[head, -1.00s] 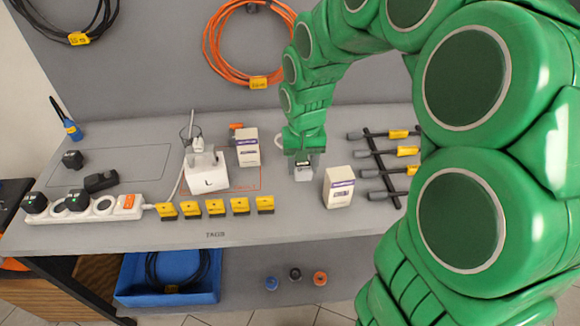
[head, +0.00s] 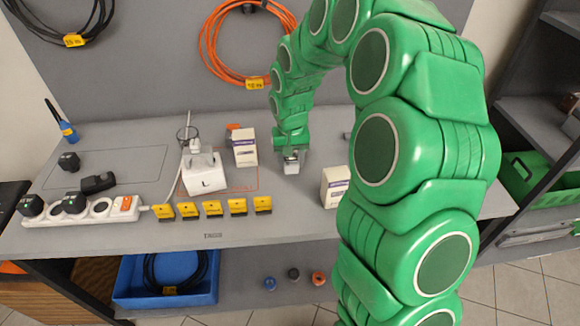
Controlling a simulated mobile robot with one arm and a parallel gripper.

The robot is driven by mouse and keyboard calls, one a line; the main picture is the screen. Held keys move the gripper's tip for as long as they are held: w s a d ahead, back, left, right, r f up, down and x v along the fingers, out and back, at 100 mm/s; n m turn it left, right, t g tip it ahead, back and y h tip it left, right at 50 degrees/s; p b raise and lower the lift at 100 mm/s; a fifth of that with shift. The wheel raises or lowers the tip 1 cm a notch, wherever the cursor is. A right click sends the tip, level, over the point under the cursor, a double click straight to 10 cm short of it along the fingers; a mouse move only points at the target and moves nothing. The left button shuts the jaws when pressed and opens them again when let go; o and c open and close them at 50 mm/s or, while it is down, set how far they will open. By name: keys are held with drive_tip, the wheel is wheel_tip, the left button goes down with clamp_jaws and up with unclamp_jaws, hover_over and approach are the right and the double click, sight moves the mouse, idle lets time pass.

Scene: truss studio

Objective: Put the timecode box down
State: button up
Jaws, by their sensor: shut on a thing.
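My gripper (head: 291,157) is in the middle of the grey table (head: 300,215), pointing down. It is shut on a small light-grey box, the timecode box (head: 291,168), which shows just below the fingers. I cannot tell whether the box touches the tabletop or hangs slightly above it. A white and purple carton (head: 244,147) stands to its left, and a second such carton (head: 334,187) stands to its right and nearer the front edge.
A white charger block marked L (head: 204,178) stands left of the gripper. Several yellow tags (head: 212,208) line the front, beside a white power strip (head: 80,210). My arm hides the table's right part. A blue bin (head: 135,285) is below.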

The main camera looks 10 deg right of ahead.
sight(290, 167)
drive_tip(key=shift+w+f, duration=0.5)
drive_tip(key=shift+f, duration=1.55)
drive_tip(key=shift+f, duration=0.1)
drive_tip(key=o, duration=1.1)
